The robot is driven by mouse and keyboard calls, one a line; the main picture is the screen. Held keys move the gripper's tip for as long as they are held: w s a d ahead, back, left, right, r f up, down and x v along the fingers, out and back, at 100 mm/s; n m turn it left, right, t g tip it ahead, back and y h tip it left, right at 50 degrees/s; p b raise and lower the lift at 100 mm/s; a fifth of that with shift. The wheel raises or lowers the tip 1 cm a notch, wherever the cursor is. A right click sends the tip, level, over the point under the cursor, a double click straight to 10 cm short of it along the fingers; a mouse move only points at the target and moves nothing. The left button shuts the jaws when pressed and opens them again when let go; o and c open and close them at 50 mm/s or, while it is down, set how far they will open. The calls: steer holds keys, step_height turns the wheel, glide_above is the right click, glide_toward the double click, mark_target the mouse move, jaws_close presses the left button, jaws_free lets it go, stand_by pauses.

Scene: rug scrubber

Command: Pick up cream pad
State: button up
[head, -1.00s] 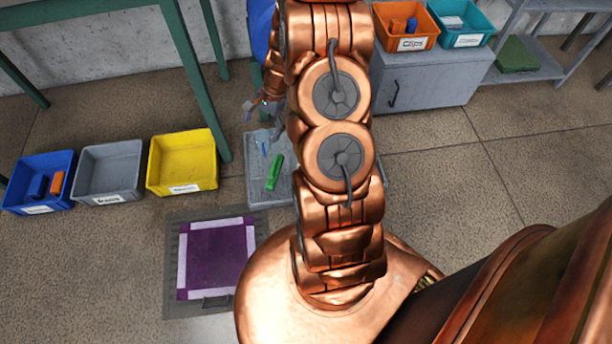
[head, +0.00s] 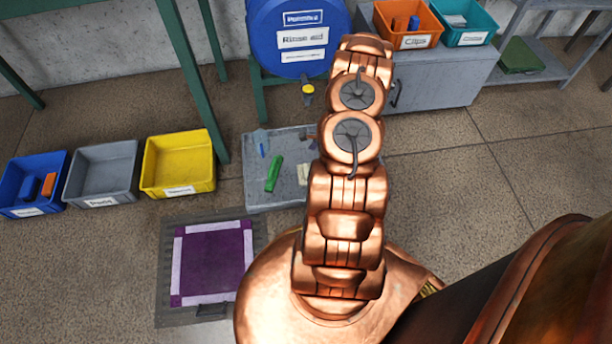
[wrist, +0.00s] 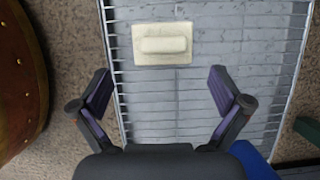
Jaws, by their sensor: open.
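The cream pad (wrist: 162,44) is a pale square plate with a raised rounded bar across its middle. It lies on the grey tray (wrist: 230,120) in the wrist view, ahead of my gripper. My gripper (wrist: 160,78) is open and empty, its two dark, purple-lined fingers spread wider than the pad, with the pad apart from them. In the head view, a small cream piece (head: 303,174) shows at the right of the grey tray (head: 258,192), partly hidden by my arm. My gripper is hidden there.
A green piece (head: 273,173) and a blue piece (head: 262,150) lie on the tray's left side. A blue drum (head: 300,50) stands behind it. Yellow (head: 180,163), grey (head: 102,172) and blue bins (head: 35,180) sit left. A purple mat (head: 212,262) lies in front.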

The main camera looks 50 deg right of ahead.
mark_target(306, 170)
steer(key=b+x, duration=0.1)
steer(key=x, duration=0.2)
steer(key=b+x, duration=0.1)
steer(key=x, duration=0.2)
steer(key=shift+d, duration=0.2)
steer(key=shift+w+a+f+b, duration=0.25)
steer(key=shift+w+f+b, duration=0.1)
steer(key=shift+f, duration=0.25)
steer(key=c, duration=1.2)
